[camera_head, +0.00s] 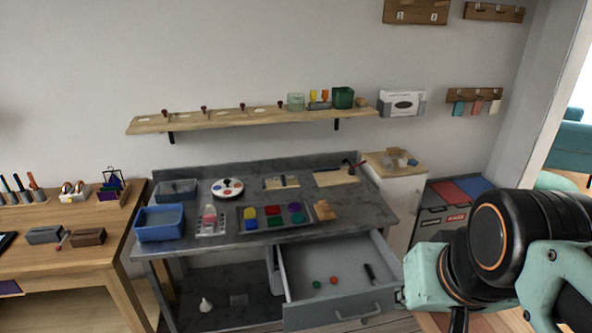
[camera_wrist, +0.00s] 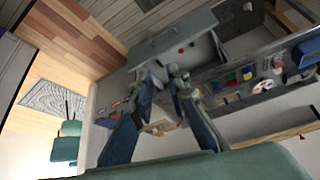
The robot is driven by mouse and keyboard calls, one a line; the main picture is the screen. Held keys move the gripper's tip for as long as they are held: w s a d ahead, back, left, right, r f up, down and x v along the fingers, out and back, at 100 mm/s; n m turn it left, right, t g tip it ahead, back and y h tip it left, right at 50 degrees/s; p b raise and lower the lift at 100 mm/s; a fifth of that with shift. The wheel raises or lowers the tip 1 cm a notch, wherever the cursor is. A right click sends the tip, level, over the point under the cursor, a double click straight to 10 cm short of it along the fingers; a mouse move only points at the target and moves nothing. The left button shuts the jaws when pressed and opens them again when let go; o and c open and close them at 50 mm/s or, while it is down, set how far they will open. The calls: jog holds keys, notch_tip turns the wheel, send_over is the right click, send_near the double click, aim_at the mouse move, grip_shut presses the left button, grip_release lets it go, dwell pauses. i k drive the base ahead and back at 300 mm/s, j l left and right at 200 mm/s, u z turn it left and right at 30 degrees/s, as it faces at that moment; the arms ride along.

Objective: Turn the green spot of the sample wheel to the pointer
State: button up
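The sample wheel (camera_head: 227,188) is a white round disc with several coloured spots, lying on the grey workbench (camera_head: 340,207) toward its back left. The spots are small; I make out red and blue ones, but cannot pick out the green spot or the pointer surely. The wheel also shows small at the right of the wrist view (camera_wrist: 262,87). My gripper (camera_wrist: 162,72) shows in the wrist view with its two fingers apart and nothing between them. It is well away from the wheel. In the head view my arm fills the lower right and the fingers are not seen.
An open drawer (camera_head: 330,283) juts from the bench's front right. A colour-block tray (camera_head: 268,227), a blue bin (camera_head: 160,223) and a white rack (camera_head: 210,222) stand in front of the wheel. A wooden shelf (camera_head: 220,120) hangs above the bench.

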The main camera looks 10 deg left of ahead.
aim_at(224, 187)
jog(key=i+j+z, duration=0.1)
jog(key=j, duration=0.25)
jog(key=i+j, duration=0.3)
jog(key=i+j+z, duration=0.15)
jog(key=j, duration=0.2)
jog(key=i+j, duration=0.15)
jog(key=j, duration=0.2)
jog(key=i+j+z, duration=0.15)
jog(key=j, duration=0.25)
jog(key=i+j+z, duration=0.1)
jog(key=j, duration=0.25)
jog(key=i, duration=0.1)
